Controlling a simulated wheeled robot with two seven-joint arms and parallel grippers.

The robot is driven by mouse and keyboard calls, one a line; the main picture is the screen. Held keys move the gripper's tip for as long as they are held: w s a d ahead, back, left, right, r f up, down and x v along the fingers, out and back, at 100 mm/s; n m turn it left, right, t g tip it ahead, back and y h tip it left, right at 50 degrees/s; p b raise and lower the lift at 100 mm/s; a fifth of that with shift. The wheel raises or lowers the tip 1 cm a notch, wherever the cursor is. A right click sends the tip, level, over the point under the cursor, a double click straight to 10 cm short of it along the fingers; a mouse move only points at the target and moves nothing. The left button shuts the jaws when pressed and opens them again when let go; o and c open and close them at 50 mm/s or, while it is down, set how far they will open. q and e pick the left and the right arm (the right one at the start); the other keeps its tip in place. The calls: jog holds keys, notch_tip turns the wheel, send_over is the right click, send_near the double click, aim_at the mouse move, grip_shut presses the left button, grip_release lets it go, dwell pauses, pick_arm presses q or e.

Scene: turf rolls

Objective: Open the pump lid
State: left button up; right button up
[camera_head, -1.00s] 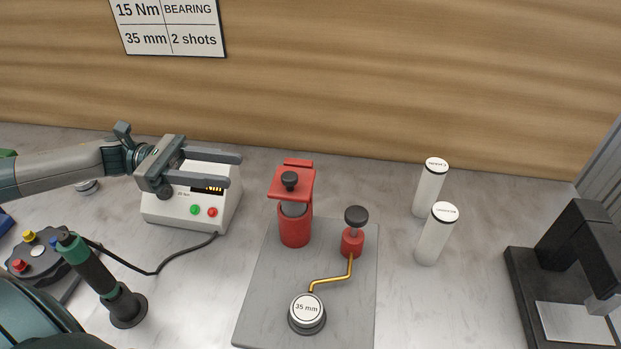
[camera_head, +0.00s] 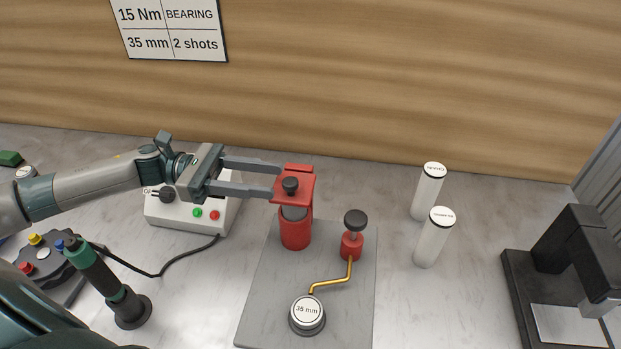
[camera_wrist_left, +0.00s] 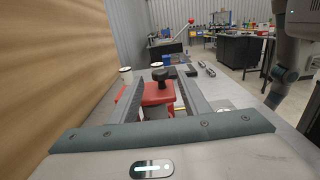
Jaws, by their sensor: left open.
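The pump is a red cylinder (camera_head: 296,232) with a grey collar, standing on a grey plate (camera_head: 262,300). Its lid is a red square plate (camera_head: 306,186) with a black knob (camera_head: 290,185), lying over the top of the body. My left gripper (camera_head: 278,181) is open and reaches in from the left, its fingertips at the lid's left edge. In the left wrist view the lid (camera_wrist_left: 158,95) and knob (camera_wrist_left: 164,74) show between the two spread fingers. I cannot tell whether the fingers touch the lid. My right gripper is not in view.
A red post with a black knob (camera_head: 355,220) stands right of the pump, joined by a brass pipe to a "35 mm" disc (camera_head: 307,313). Two white cartridges (camera_head: 434,238) stand further right. A white control box (camera_head: 185,215) sits below my left gripper; a black press (camera_head: 570,265) is at far right.

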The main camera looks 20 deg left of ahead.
aim_at(311, 196)
pick_arm(q)
jog(key=p+x, duration=0.1)
jog(key=x, duration=0.1)
jog(key=p+x, duration=0.1)
jog(key=x, duration=0.2)
jog(key=p+x, duration=0.2)
jog(key=x, duration=0.1)
jog(key=shift+r, duration=0.25)
jog(key=shift+w+d+f+p, duration=0.2)
jog(key=shift+d+p, duration=0.1)
jog(key=shift+d, duration=0.45)
grip_shut()
